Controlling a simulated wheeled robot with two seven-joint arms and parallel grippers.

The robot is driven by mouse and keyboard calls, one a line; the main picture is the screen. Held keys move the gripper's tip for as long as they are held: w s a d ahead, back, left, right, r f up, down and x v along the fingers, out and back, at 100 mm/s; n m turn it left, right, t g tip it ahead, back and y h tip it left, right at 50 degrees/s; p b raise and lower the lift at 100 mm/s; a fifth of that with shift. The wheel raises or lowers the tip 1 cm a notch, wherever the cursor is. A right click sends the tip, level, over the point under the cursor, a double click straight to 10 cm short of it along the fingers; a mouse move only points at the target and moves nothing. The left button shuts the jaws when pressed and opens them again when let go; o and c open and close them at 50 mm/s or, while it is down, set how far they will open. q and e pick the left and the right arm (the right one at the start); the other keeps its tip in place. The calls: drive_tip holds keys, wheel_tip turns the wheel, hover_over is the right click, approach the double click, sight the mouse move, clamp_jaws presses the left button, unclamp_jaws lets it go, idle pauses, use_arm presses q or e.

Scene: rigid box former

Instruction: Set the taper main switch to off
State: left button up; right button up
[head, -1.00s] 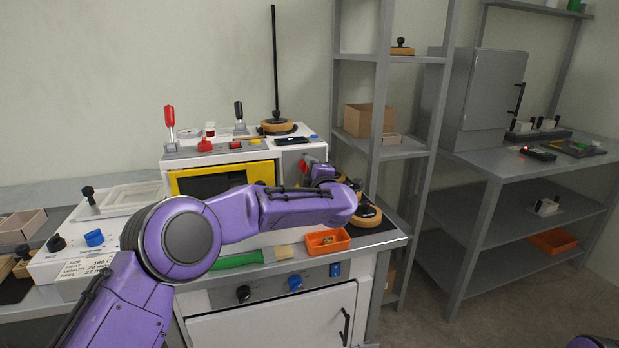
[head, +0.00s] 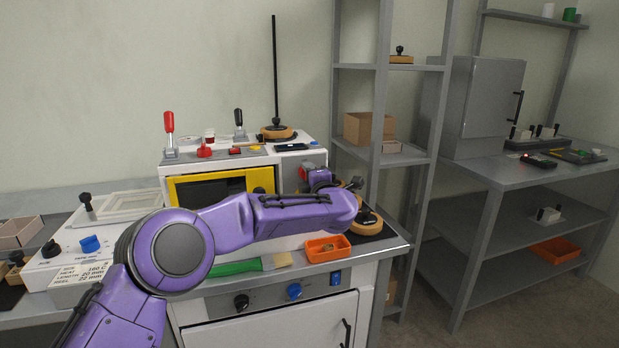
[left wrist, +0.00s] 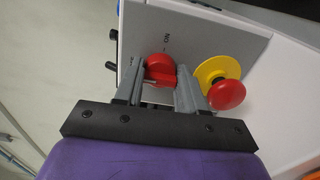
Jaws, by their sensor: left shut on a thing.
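The red rotary main switch (left wrist: 160,69) sits on a grey panel on the side of the machine, with an "ON" label beside it in the left wrist view. It also shows as a small red spot in the head view (head: 302,173), partly hidden by my gripper. My left gripper (left wrist: 160,82) is shut on the switch's red handle, one finger on each side. In the head view my left arm reaches across the machine front to it, and the fingertips are hard to make out. My right gripper is in no view.
A red mushroom button on a yellow base (left wrist: 224,84) is close beside the right finger. The machine top carries a red lever (head: 169,134) and a black lever (head: 239,122). An orange tray (head: 328,248) and a green-handled brush (head: 235,267) lie below my arm.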

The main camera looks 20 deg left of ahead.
use_arm(q)
drive_tip(key=o, duration=1)
drive_tip(key=shift+o, duration=0.2)
drive_tip(key=shift+s, duration=0.1)
drive_tip(key=b+v, duration=0.1)
drive_tip(key=v, duration=0.9)
drive_tip(key=shift+d, duration=0.2)
drive_tip(key=shift+s, duration=0.1)
